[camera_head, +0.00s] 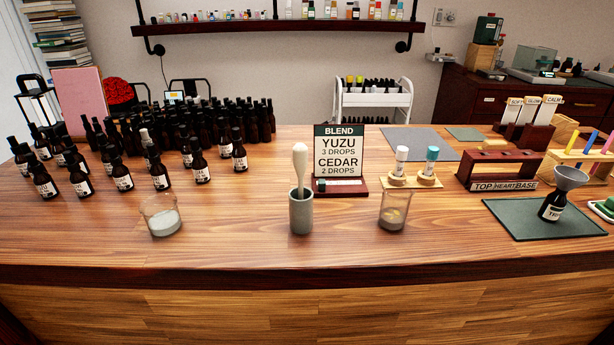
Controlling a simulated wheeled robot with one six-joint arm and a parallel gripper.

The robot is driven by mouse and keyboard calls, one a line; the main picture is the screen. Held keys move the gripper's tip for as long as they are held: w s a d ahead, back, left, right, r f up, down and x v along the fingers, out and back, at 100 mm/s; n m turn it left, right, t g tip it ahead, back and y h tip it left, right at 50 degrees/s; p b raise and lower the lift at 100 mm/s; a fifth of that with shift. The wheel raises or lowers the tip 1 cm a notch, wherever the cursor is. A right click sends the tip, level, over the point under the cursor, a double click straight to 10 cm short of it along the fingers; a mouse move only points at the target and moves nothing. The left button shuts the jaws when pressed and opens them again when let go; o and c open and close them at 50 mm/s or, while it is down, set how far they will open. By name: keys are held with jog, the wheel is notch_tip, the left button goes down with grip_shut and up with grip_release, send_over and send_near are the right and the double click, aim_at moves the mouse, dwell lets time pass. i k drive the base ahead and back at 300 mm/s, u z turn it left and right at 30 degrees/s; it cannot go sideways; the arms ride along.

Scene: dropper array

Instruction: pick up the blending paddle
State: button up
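A pale cream paddle-shaped tool (300,158), which looks like the blending paddle, stands upright in a narrow grey stone-like holder (301,215) near the middle of the wooden counter. Its rounded, thicker end points up and its lower part is hidden inside the holder. My gripper is not in view.
A glass beaker with white contents (162,221) stands left of the holder, and another beaker (391,217) stands right. A blend sign (339,155) stands close behind. Many dark dropper bottles (122,178) fill the left. A funnel bottle (552,208) sits on a green mat (510,220). The front counter strip is clear.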

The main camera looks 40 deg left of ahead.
aim_at(301, 151)
jog(key=u, duration=0.5)
jog(key=k, duration=0.1)
jog(key=u, duration=1.45)
